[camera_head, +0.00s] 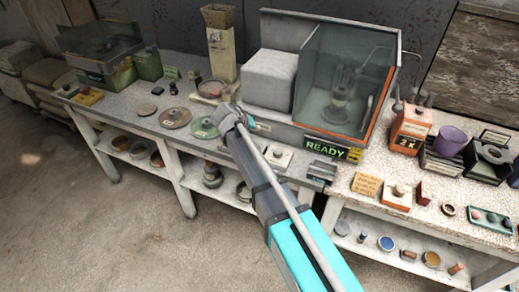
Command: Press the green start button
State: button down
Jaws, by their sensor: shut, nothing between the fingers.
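A grey machine with a glass-fronted chamber (340,75) stands at the back of the bench, and a lit green READY sign (325,149) is on its lower front. My gripper (241,112) is shut and empty, in front of the left part of the machine's base. A small teal-green spot (251,123) shows just right of the gripper; I cannot tell whether it is the start button or part of the gripper. No green button is clearly visible, and my gripper and arm hide part of the machine's front. I cannot tell whether the gripper touches the machine.
Round discs (175,117) lie on the bench left of my gripper. A tall beige hopper (220,45) stands behind them. A white block with a dark knob (278,158) sits right of my arm. An orange box (410,128) and purple cup (450,140) stand at the right.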

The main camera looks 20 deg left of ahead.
jog(key=shift+f+b, duration=2.55)
jog(key=shift+f, duration=0.3)
jog(key=shift+f, duration=0.15)
jog(key=shift+f+b, duration=0.3)
jog(key=shift+b, duration=0.15)
